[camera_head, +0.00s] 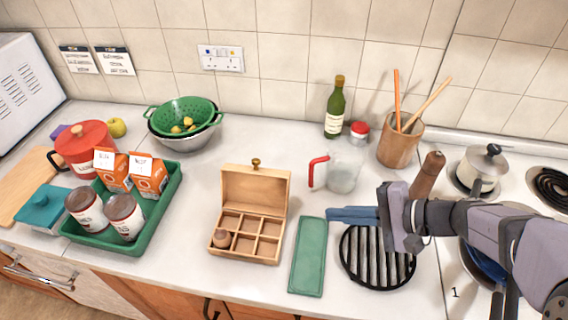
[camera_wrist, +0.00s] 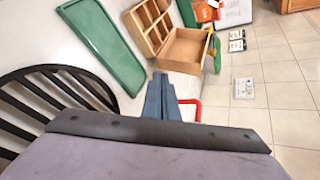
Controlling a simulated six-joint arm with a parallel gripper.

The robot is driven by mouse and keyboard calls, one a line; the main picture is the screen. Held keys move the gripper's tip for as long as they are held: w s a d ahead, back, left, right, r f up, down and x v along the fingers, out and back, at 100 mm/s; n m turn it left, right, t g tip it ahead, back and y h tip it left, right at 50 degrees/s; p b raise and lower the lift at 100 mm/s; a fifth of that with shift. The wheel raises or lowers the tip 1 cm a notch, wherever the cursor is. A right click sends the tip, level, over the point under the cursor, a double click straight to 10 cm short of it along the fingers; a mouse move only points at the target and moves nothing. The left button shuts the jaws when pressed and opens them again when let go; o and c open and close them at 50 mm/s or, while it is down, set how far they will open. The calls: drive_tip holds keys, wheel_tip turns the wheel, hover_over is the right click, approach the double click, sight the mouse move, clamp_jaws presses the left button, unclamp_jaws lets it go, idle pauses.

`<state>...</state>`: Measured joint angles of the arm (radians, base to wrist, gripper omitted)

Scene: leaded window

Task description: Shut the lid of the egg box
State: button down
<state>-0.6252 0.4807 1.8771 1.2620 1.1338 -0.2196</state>
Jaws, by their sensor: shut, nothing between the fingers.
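The egg box (camera_head: 245,244) is a wooden box with several compartments, standing on the white counter in the middle of the head view. Its lid (camera_head: 255,188) is open, standing up at the back, with a brass knob (camera_head: 255,162) on its top edge.
A green tray (camera_head: 307,256) lies between the box and a black round grill (camera_head: 378,257). A measuring jug with red handle (camera_head: 343,172) stands behind my gripper. A green crate (camera_head: 163,210) with jars and cartons is left of the box. A green colander (camera_head: 183,118) stands behind.

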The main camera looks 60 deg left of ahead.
drive_tip(key=a+r+g+y+b, duration=0.15)
drive_tip(key=a+r+y, duration=0.25)
drive_tip(key=a, duration=0.6)
drive_tip(key=p, duration=0.4)
hover_over(255, 185)
drive_tip(key=w, duration=0.4)
drive_tip(key=shift+f, duration=0.5)
drive_tip(key=shift+w+d+n, duration=0.1)
drive_tip(key=shift+w+n, duration=0.05)
drive_tip(key=shift+n, duration=0.25)
drive_tip(key=shift+d+b, duration=0.15)
drive_tip(key=shift+b, duration=0.6)
